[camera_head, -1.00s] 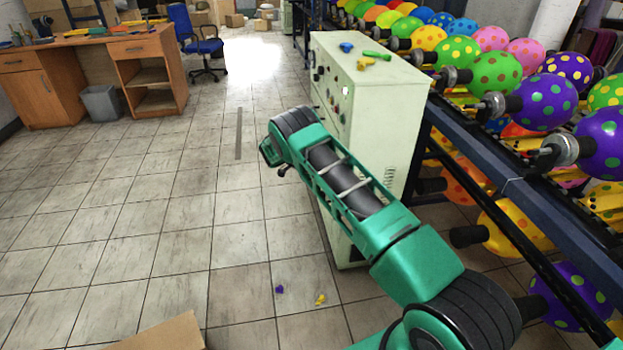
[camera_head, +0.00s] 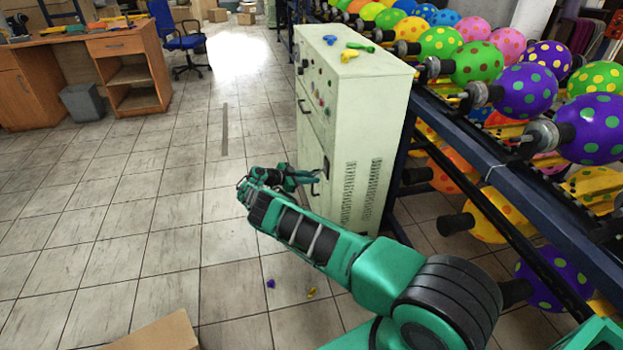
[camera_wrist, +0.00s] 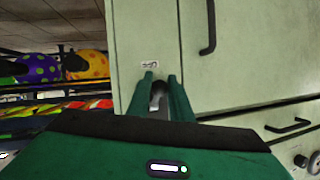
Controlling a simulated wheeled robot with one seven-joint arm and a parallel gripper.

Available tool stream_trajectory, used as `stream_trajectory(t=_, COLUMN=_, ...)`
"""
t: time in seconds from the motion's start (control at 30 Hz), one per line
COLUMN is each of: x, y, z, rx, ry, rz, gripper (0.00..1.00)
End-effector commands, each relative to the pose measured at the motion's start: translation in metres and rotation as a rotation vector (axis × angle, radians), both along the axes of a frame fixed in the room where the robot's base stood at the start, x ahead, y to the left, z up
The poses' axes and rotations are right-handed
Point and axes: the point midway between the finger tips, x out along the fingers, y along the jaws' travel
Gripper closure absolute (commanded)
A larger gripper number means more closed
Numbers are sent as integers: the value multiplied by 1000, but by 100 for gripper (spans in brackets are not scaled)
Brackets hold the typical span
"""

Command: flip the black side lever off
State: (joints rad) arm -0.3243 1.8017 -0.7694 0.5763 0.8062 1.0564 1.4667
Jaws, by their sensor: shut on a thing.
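The pale green control cabinet (camera_head: 378,110) stands right of centre in the head view, and its face fills much of the wrist view (camera_wrist: 225,75). The black side lever (camera_head: 326,167) shows as a small dark part on the cabinet's front, low near the corner. My gripper (camera_head: 312,177) reaches the cabinet front from the left. In the wrist view my gripper (camera_wrist: 161,82) has its two green fingers on either side of the lever (camera_wrist: 158,96), shut on it. The fingers hide most of the lever. A small label (camera_wrist: 149,64) sits just beyond the fingertips.
Dark door handles (camera_wrist: 207,28) stick out of the cabinet beside the fingers. Colourful balloons (camera_head: 527,90) on a rack stand to the right. Small coloured pieces lie on the cabinet top and floor. The tiled floor (camera_head: 150,210) to the left is clear.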

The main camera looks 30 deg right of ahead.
Motion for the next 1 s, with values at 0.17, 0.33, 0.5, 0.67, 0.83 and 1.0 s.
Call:
stream_trajectory(t=0.17, x=3, y=5, z=-7, rx=-32, ry=13, rz=16, gripper=100)
stream_trajectory(t=0.33, x=4, y=5, z=-8, rx=-51, ry=18, rz=17, gripper=100)
stream_trajectory(t=0.5, x=4, y=5, z=-8, rx=-56, ry=20, rz=17, gripper=100)
stream_trajectory(t=0.67, x=4, y=5, z=-8, rx=-56, ry=19, rz=18, gripper=100)
stream_trajectory(t=0.83, x=5, y=6, z=-7, rx=-56, ry=18, rz=19, gripper=79)
stream_trajectory(t=1.0, x=4, y=3, z=-6, rx=-58, ry=18, rz=13, gripper=63)
